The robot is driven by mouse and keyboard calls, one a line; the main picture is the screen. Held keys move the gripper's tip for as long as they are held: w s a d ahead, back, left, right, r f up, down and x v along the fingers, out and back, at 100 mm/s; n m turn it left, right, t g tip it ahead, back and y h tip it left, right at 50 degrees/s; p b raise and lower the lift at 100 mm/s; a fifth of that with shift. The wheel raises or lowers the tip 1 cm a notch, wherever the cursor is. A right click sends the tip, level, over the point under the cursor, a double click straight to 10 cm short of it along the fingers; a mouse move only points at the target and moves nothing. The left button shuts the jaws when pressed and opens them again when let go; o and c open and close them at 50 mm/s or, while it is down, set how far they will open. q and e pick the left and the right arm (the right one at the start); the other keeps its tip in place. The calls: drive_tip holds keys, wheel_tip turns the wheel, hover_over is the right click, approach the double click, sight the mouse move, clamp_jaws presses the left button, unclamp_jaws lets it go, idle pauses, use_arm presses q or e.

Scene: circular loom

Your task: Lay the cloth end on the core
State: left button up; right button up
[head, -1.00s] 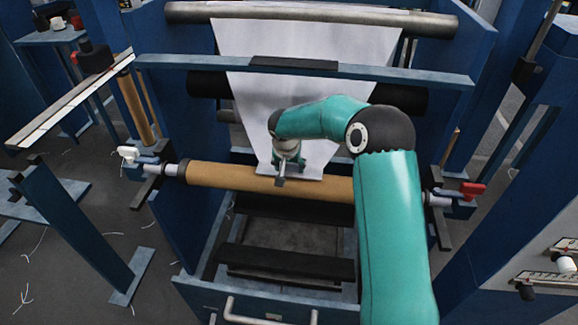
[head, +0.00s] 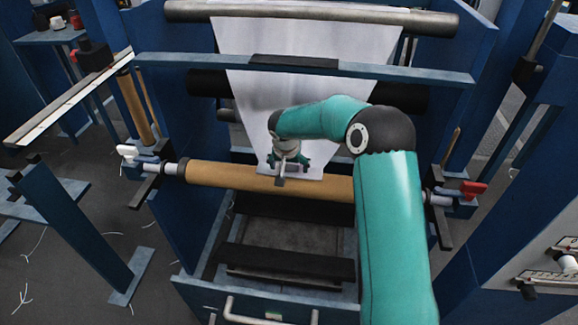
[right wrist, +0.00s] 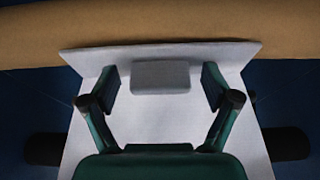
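The white cloth (head: 300,100) hangs down between the rollers and narrows to its end. The cloth end (right wrist: 215,55) reaches the rear side of the tan core (head: 225,176) and overlaps its edge in the right wrist view (right wrist: 60,35); firm contact is hard to tell. A pale grey block (right wrist: 160,76) sits at the middle of the cloth end. My right gripper (right wrist: 161,88) is open, with a finger on each side of this block and a gap to both; it also shows above the core in the head view (head: 287,168). My left gripper is out of view.
The core lies across the blue frame between a left holder with a white handle (head: 128,152) and a right holder with a red handle (head: 473,188). A blue crossbar (head: 180,63) spans above. Dark bars (head: 285,262) lie below the core.

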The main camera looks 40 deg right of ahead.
drive_tip(key=shift+r, duration=0.1)
drive_tip(key=v, duration=1.1)
drive_tip(key=shift+a+r, duration=0.2)
drive_tip(key=shift+r, duration=0.1)
drive_tip(key=shift+s, duration=0.1)
idle(0.4)
